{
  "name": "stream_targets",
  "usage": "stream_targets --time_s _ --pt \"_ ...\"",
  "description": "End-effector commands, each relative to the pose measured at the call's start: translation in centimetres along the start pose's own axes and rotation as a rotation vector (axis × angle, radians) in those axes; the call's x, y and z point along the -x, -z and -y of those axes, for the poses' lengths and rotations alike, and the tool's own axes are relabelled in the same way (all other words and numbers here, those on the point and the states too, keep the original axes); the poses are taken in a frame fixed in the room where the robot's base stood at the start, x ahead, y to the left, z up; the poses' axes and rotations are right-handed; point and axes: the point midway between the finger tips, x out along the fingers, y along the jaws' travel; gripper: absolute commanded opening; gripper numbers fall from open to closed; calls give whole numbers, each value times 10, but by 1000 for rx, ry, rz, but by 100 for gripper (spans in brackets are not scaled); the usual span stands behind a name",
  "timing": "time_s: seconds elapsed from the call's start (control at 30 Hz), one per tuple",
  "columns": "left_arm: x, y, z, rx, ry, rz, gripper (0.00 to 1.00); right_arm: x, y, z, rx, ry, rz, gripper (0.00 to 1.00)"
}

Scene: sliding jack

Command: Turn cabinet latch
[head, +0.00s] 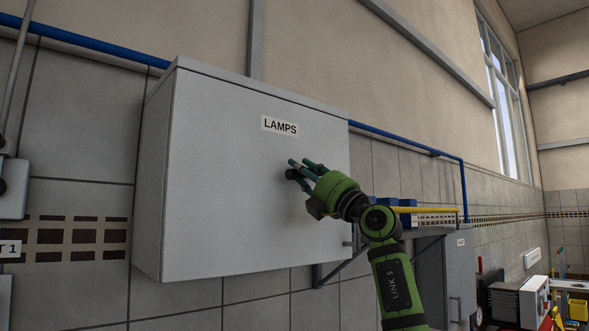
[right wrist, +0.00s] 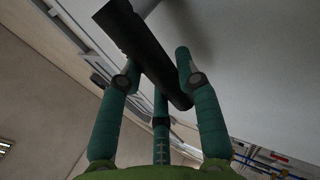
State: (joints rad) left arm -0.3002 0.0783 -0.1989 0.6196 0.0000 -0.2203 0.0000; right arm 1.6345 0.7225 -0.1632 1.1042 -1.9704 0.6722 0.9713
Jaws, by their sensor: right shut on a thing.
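A grey wall cabinet (head: 225,190) with a "LAMPS" label (head: 280,126) fills the middle of the head view; its door is closed. My right gripper (head: 304,168) is at the door front, below and right of the label. In the right wrist view, its teal fingers (right wrist: 158,85) are closed around a dark bar, the latch handle (right wrist: 145,50), which runs slantwise from upper left to lower right. In the head view the fingers hide most of the handle. My left gripper is not in view.
A small grey fitting (head: 347,243) sits at the cabinet's lower right edge. A blue pipe (head: 400,144) runs along the wall behind. A second grey cabinet (head: 446,275) stands farther right, with a cluttered bench (head: 535,295) beyond. The space left of my arm is clear.

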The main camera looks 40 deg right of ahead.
Motion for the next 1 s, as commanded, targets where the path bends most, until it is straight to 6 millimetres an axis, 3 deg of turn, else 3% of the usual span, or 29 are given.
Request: stream_targets --time_s 0.03,0.37,0.4,0.43,0.47,0.83,1.0 --pt "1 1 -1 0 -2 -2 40 0 -3 -7 -10 -17 7 0" --pt "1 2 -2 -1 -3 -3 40 0 -4 -8 -16 -19 8 0" --pt "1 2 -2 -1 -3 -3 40 0 -4 -8 -17 -20 8 42" --pt "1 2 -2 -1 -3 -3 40 0 -4 -8 -16 -20 8 54" --pt "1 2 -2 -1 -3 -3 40 0 -4 -8 -16 -19 8 59" --pt "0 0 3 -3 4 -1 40 2 -3 -3 -10 -9 6 59" --pt "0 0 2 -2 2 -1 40 16 -4 -1 -6 -7 8 59"
